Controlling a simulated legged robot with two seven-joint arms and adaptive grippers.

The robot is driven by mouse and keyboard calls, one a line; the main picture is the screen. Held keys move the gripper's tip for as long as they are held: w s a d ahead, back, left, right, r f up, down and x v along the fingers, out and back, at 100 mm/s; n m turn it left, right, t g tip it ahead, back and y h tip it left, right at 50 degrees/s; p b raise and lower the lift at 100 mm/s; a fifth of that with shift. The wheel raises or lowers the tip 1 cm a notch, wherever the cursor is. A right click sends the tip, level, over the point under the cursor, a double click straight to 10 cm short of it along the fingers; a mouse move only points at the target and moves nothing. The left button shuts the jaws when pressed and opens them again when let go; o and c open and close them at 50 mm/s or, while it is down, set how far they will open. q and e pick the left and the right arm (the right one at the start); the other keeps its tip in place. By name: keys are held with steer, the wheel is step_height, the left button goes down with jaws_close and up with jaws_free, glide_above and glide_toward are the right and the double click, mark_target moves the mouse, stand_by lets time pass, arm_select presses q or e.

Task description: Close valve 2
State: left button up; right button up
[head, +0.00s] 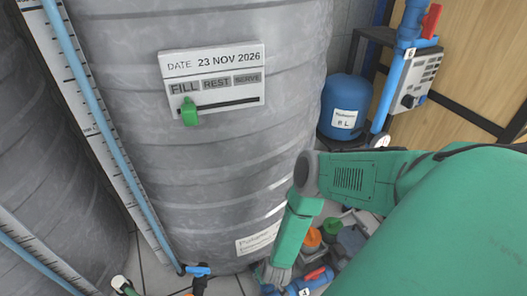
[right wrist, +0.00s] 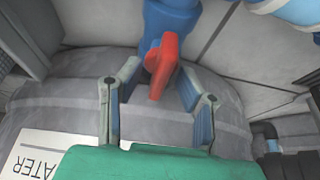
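In the right wrist view, a red valve handle (right wrist: 163,66) sits on a blue pipe fitting (right wrist: 172,18). My right gripper (right wrist: 158,72) is open, with one finger on each side of the handle. I see no clear contact, and the exact depth is hard to tell. In the head view my right gripper (head: 275,273) points down beside the tank's base. No label reading 2 is legible. My left gripper is out of view.
A large grey tank (head: 200,130) carries a date sign (head: 212,76) with a green slider. A blue-handled valve (head: 198,269) is low on the left. A blue pressure vessel (head: 346,105) and a pipe with a red-handled valve tagged 6 (head: 410,53) stand at the right.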

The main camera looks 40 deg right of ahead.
jaws_close()
steer(key=shift+m, duration=0.4)
steer(key=m+h, duration=0.1)
steer(key=m, duration=0.3)
steer(key=shift+g+h, duration=0.4)
steer(key=m+g+h, duration=0.1)
steer(key=m, duration=0.3)
steer(key=shift+w+m, duration=0.1)
steer(key=shift+m, duration=0.2)
steer(key=m+g, duration=0.2)
steer(key=m, duration=0.2)
steer(key=shift+m+g, duration=0.8)
steer(key=shift+m, duration=1.4)
